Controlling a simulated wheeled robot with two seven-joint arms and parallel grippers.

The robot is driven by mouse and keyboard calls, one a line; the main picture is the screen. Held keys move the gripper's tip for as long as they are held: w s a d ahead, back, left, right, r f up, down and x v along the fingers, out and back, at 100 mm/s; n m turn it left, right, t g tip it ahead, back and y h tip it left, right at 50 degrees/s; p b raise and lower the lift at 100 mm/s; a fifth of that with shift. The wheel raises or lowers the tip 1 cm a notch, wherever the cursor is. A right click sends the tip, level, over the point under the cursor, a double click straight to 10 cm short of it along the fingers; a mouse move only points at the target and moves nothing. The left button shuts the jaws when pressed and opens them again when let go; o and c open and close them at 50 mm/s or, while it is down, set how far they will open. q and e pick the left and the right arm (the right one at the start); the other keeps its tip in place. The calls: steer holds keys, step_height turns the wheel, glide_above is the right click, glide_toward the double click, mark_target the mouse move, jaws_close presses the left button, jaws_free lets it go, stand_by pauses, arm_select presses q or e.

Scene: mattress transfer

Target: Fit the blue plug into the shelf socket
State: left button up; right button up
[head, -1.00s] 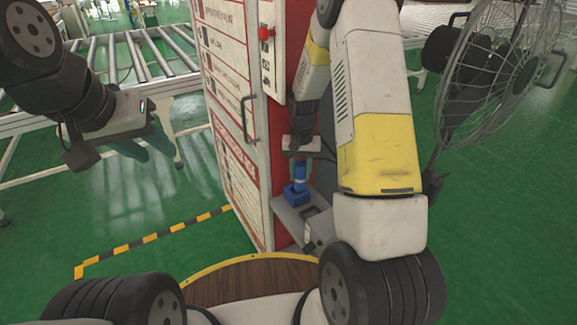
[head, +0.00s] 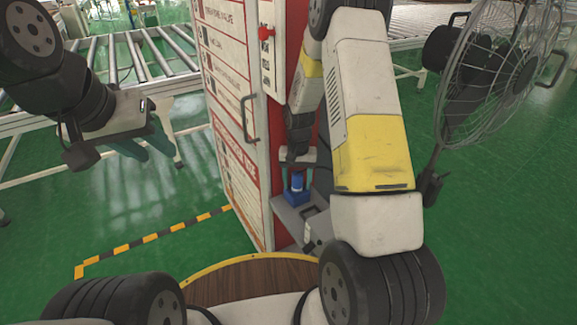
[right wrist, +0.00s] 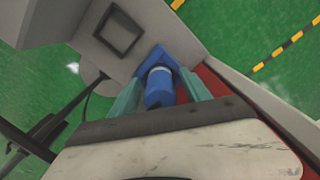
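The blue plug (head: 297,193), a cylinder on a square block, stands upright on the grey shelf (head: 284,220) at the cabinet's side. In the right wrist view the plug (right wrist: 159,88) lies between my teal fingers. A dark square socket (head: 311,211) is in the shelf beside the plug; it also shows in the right wrist view (right wrist: 118,32). My right gripper (head: 297,178) is directly above and around the plug's cylinder, fingers apart on either side; contact is hard to make out. My left gripper (head: 152,148) is open and empty, far to the left.
The white and red cabinet (head: 235,130) stands just left of and behind the shelf. A wire fan (head: 500,75) stands at the right. A roller conveyor (head: 130,60) is at the back left. The green floor (head: 500,240) is clear at the right.

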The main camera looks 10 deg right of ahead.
step_height(320, 180, up, 11)
steer(key=shift+r, duration=0.65)
steer(key=shift+s, duration=0.1)
